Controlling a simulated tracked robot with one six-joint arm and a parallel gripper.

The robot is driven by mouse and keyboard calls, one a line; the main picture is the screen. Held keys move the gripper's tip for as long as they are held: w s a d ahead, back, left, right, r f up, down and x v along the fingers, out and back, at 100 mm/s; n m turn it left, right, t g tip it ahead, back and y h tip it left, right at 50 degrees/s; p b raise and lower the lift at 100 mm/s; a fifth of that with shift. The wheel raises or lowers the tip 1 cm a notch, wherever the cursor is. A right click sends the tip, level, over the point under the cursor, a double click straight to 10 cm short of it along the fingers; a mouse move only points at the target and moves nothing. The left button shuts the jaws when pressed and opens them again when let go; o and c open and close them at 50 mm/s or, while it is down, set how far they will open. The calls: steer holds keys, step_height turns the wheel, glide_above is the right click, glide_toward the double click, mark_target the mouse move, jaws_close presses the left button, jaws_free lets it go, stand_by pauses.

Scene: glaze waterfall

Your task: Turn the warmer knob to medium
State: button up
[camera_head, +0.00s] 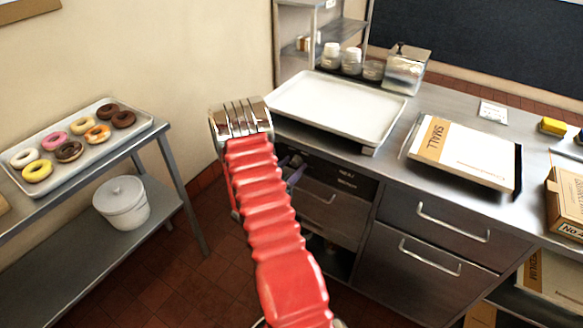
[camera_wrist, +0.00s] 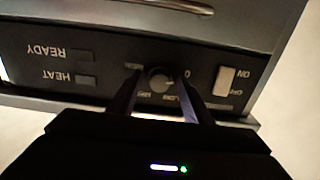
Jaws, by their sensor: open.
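The warmer knob (camera_wrist: 160,79) is a small round dark dial on the dark control panel (camera_wrist: 110,68), seen upside down in the wrist view. Small markings surround it, partly covered by my fingers; its setting is too blurred to read. My gripper (camera_wrist: 156,84) is open, with one finger on each side of the knob. I cannot tell whether the fingers touch it. In the head view my red arm reaches to the front of the steel counter, and my gripper (camera_head: 291,172) is partly hidden beside the panel (camera_head: 335,176) there.
A white switch (camera_wrist: 226,80) marked ON and OFF sits beside the knob, with READY and HEAT indicators (camera_wrist: 86,67) on the other side. Above the panel is a white tray (camera_head: 335,103). A rack with a donut tray (camera_head: 95,157) stands at left; tiled floor lies between.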

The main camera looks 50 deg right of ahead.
steer(key=c, duration=1.1)
steer(key=shift+o, duration=0.2)
steer(key=shift+a, duration=0.1)
